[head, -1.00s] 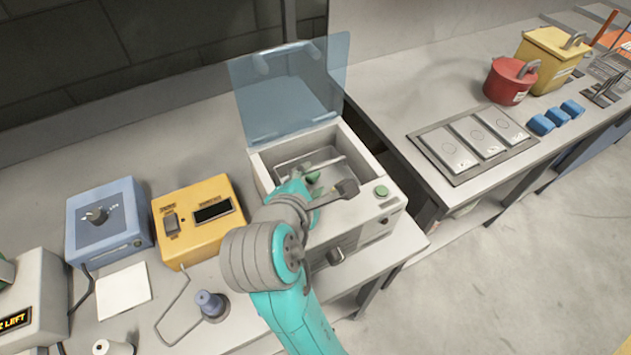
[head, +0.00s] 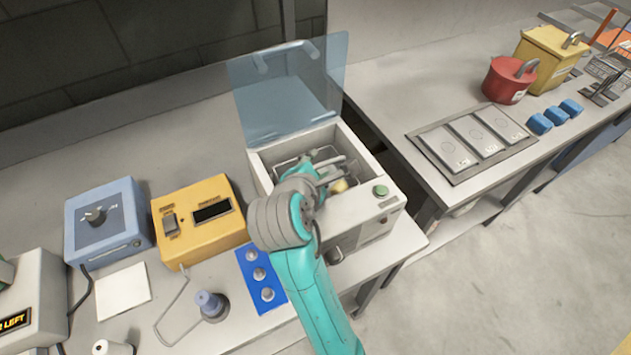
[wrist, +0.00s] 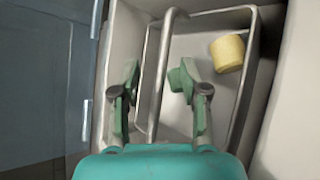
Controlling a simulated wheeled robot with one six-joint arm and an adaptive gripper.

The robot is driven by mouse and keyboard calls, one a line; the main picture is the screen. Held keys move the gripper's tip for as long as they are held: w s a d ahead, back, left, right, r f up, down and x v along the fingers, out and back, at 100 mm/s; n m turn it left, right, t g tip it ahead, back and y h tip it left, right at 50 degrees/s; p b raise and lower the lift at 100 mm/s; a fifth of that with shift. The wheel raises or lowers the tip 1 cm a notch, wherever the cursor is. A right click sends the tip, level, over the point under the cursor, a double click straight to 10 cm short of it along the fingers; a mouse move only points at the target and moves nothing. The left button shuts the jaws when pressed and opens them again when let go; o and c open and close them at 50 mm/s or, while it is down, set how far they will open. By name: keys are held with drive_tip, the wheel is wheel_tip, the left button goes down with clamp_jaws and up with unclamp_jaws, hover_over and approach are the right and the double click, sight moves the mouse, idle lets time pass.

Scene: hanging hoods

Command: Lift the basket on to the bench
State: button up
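The wire-rimmed basket (wrist: 255,50) sits inside the white box machine (head: 377,208), whose clear blue lid (head: 290,90) stands open. The basket's grey bar handle (wrist: 159,75) rises across it in the wrist view. A yellow cylinder (wrist: 228,53) lies in the basket; it also shows in the head view (head: 339,186). My gripper (wrist: 156,85) is open, with one finger on each side of the handle and visible gaps to it. In the head view my gripper (head: 326,172) is at the box opening, and my arm hides part of the box front.
A yellow meter box (head: 190,245), a blue dial box (head: 105,250) and a blue panel (head: 262,278) are left of the machine. A gap separates this bench from the right bench, which bears a grey plate tray (head: 450,170) and a red pot (head: 508,85). Bare bench lies behind the meters.

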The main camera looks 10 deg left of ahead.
clamp_jaws()
idle(0.3)
